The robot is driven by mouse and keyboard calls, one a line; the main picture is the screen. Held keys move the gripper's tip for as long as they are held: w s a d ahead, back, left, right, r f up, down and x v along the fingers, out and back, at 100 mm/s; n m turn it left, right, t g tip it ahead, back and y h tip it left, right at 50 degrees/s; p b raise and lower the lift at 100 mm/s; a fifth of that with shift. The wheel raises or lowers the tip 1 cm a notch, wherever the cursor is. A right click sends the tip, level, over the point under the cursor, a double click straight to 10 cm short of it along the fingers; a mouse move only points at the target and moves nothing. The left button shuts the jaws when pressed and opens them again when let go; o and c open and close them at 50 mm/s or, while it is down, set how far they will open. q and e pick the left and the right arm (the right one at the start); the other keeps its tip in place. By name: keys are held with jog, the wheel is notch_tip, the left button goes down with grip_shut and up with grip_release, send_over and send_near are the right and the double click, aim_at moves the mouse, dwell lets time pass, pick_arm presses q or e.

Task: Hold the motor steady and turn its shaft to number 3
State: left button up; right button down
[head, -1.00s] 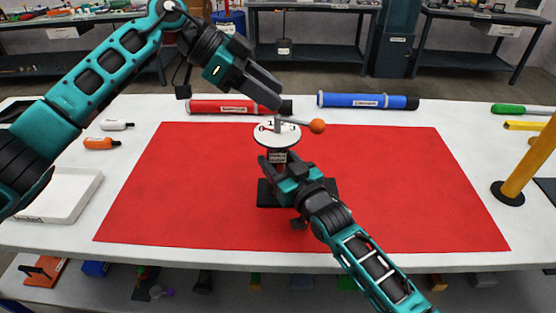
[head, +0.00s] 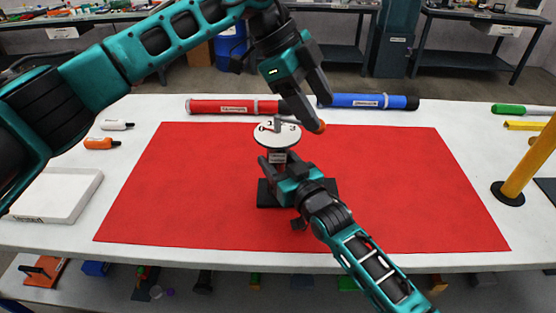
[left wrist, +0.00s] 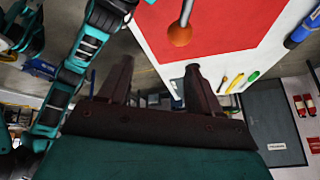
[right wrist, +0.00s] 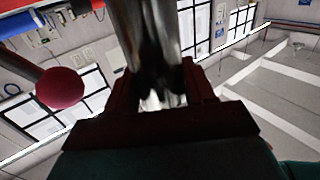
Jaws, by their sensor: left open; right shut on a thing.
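The motor (head: 278,158) stands upright on a black base (head: 266,192) on the red mat (head: 190,200). On its top is a white dial (head: 272,137) with a crank arm ending in an orange ball (head: 322,128), pointing right. My right gripper (head: 271,168) is shut on the motor body, which shows as a grey cylinder (right wrist: 150,35) in the right wrist view. My left gripper (head: 312,118) is open by the ball. In the left wrist view, the ball (left wrist: 180,35) is outside the open fingers (left wrist: 155,75).
A red tube (head: 225,107) and a blue tube (head: 365,101) lie behind the mat. A white tray (head: 60,195) and small bottles (head: 101,143) are at the left. A yellow post (head: 525,165) stands at the right. The mat around the motor is clear.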

pick_arm(q)
jog(key=shift+w+d+f+m+t+y, duration=0.2)
jog(key=shift+w+f+m+t+y, duration=0.35)
jog(key=shift+f+m+y, duration=0.65)
jog(key=shift+w+d+f+m+t+y, duration=0.3)
jog(key=shift+f+m+t+y, duration=0.4)
jog(key=shift+f+m+y, duration=0.6)
jog(key=shift+w+d+f+m+t+y, duration=0.1)
jog(key=shift+w+f+m+t+y, duration=0.5)
jog(key=shift+f+y, duration=0.75)
jog(key=shift+s+r+y, duration=0.1)
jog(key=shift+r+y, duration=0.15)
jog(key=shift+r, duration=0.05)
jog(key=shift+c, duration=0.5)
jog(key=c, duration=0.9)
jog(key=shift+c, duration=0.2)
jog(key=shift+f, duration=0.1)
